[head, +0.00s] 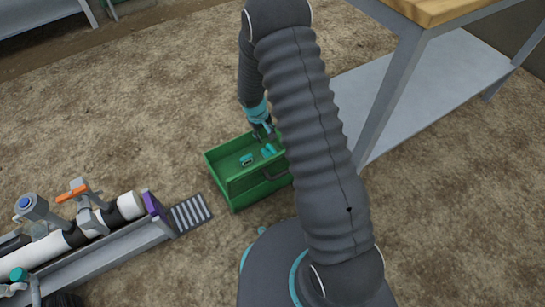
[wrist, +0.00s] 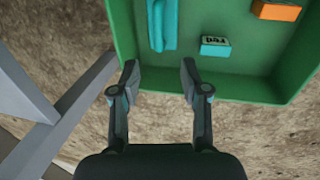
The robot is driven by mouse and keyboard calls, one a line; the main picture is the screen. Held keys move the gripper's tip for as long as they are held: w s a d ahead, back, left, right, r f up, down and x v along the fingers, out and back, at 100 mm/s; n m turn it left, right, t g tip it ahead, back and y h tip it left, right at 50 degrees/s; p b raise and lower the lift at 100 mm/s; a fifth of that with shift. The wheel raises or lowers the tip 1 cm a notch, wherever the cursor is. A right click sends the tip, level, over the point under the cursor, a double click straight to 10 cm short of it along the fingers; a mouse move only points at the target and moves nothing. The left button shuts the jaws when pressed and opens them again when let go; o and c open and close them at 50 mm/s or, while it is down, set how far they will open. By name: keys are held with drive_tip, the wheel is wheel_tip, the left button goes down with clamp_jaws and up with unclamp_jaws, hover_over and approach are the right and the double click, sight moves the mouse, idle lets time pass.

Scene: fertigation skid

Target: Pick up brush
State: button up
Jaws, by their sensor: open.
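A green crate (head: 232,187) stands on the ground; its near wall and floor also show in the wrist view (wrist: 235,88). Inside lie a long teal item (wrist: 162,25), a small teal block with a pale lettered face (wrist: 215,46) and an orange block with a dark top (wrist: 276,11). I cannot tell for sure which of these is the brush. My gripper (head: 263,133) is at the crate in the head view. In the wrist view its two fingers (wrist: 158,76) are spread and empty, near the crate's edge, apart from the items.
A grey bench with a wooden top (head: 440,8) and a lower shelf (head: 430,95) stands to the right of the crate. A pipe assembly (head: 85,225) on a grey frame lies at the lower left, beside a dark grate (head: 190,213). Bare ground is free behind the crate.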

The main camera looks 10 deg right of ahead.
sight(271, 148)
drive_tip(key=d+f, duration=0.1)
drive_tip(key=f, duration=0.3)
drive_tip(key=f+b, duration=0.1)
drive_tip(key=f, duration=0.3)
drive_tip(key=w+d+f, duration=0.1)
drive_tip(key=f, duration=0.3)
drive_tip(key=shift+d+f+b, duration=0.2)
drive_tip(key=shift+d+b, duration=0.1)
drive_tip(key=shift+b, duration=0.05)
clamp_jaws()
